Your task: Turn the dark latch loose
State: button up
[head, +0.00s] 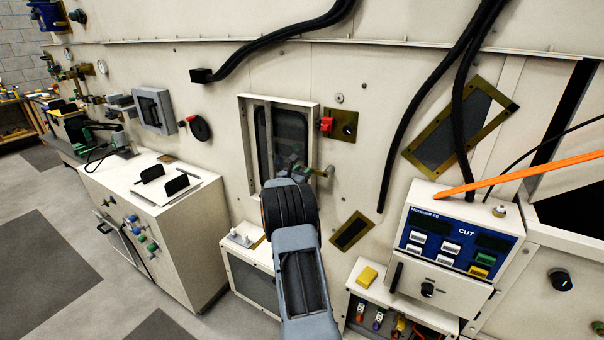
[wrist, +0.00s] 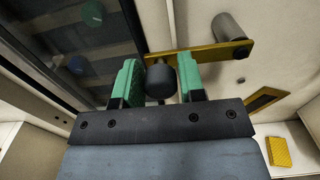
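A brass bar (wrist: 207,55) carries a dark rounded knob (wrist: 160,82) at its left and a grey metal cylinder (wrist: 229,35) at its right. I take this for the dark latch. In the head view the bar's brass end (head: 325,172) shows at the right edge of a framed window panel (head: 313,130); the dark knob is not clear there. My gripper (wrist: 160,85) has its green fingers on either side of the dark knob, with narrow gaps showing. It looks open. In the head view my gripper (head: 298,170) is in front of the window's lower part.
A red switch (head: 326,125) on a brass plate is right of the window. A white control box (head: 455,240) with a blue panel stands lower right, near a yellow block (head: 367,276). Black cables (head: 410,110) hang on the wall. A white cabinet (head: 190,240) stands left.

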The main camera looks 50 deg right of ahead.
grip_shut()
jog(key=shift+b, duration=0.55)
jog(key=shift+r+m+b, duration=0.15)
jog(key=shift+m+b, duration=0.55)
jog(key=shift+b, duration=0.4)
jog(key=r+m+b, duration=0.1)
jog(key=b, duration=0.2)
jog(key=shift+s+m, duration=0.15)
jog(key=shift+m, duration=0.15)
jog(key=m+b, duration=0.1)
jog(key=b, duration=0.1)
jog(key=r+m+b, duration=0.1)
jog(key=b, duration=0.1)
jog(key=shift+s+d+r+m+b, duration=0.15)
jog(key=shift+s+r+m+b, duration=0.15)
jog(key=shift+s+m+b, duration=0.1)
jog(key=s+d+r+m+b, duration=0.1)
jog(key=s+r+m+b, duration=0.3)
jog(key=s+m+b, duration=0.3)
jog(key=m+b, duration=0.5)
jog(key=b, duration=0.2)
jog(key=shift+d+r+b, duration=0.3)
jog(key=shift+d, duration=0.05)
